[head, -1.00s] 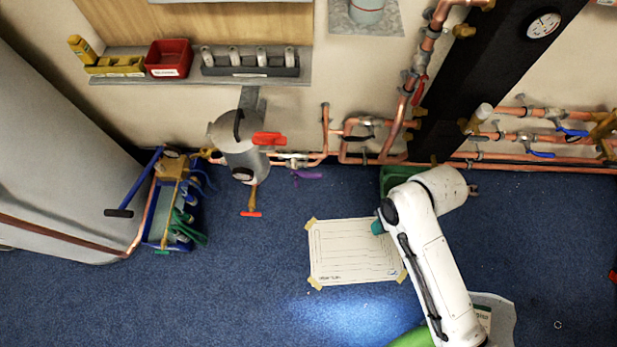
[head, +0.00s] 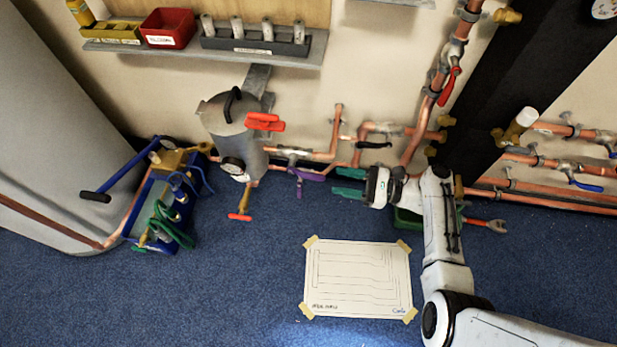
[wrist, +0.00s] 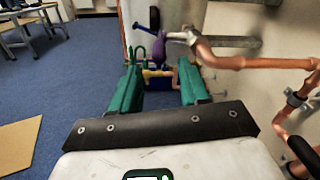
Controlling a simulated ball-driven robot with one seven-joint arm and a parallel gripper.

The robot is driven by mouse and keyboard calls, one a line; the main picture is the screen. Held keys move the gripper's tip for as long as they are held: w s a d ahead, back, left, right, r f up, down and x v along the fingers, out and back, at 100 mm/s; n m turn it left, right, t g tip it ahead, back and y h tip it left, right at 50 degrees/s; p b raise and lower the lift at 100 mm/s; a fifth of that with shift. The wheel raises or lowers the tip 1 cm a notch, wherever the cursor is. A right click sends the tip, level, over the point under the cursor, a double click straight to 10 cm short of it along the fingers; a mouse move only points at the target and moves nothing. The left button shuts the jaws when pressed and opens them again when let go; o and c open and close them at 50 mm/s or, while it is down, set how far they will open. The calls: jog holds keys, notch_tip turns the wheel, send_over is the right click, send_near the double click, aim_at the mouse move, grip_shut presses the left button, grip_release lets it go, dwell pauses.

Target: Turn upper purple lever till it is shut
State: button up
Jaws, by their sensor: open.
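The upper purple lever (head: 308,174) sits on a valve in the copper pipe (head: 330,153) low on the wall, right of the grey canister. It lies roughly along the pipe, pointing right. A second purple piece (head: 299,188) hangs just below it. My gripper (head: 349,182) is open and empty, its two teal fingers pointing left toward the purple lever with a short gap between. In the wrist view, purple (wrist: 159,50) shows beyond and between my open fingers (wrist: 160,82); I cannot tell which purple piece it is.
A grey canister (head: 232,135) with a red handle (head: 264,122) stands left of the lever. A black lever (head: 374,145) is on the pipe just above my gripper. A green bin (head: 408,217) is under my wrist. A taped paper sheet (head: 358,278) lies on open blue floor.

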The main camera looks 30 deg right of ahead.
aim_at(308, 174)
jog(key=b+x, duration=0.1)
jog(key=x, duration=0.8)
jog(key=shift+w+a, duration=0.25)
jog(key=shift+a, duration=0.05)
jog(key=shift+c, duration=0.3)
grip_shut()
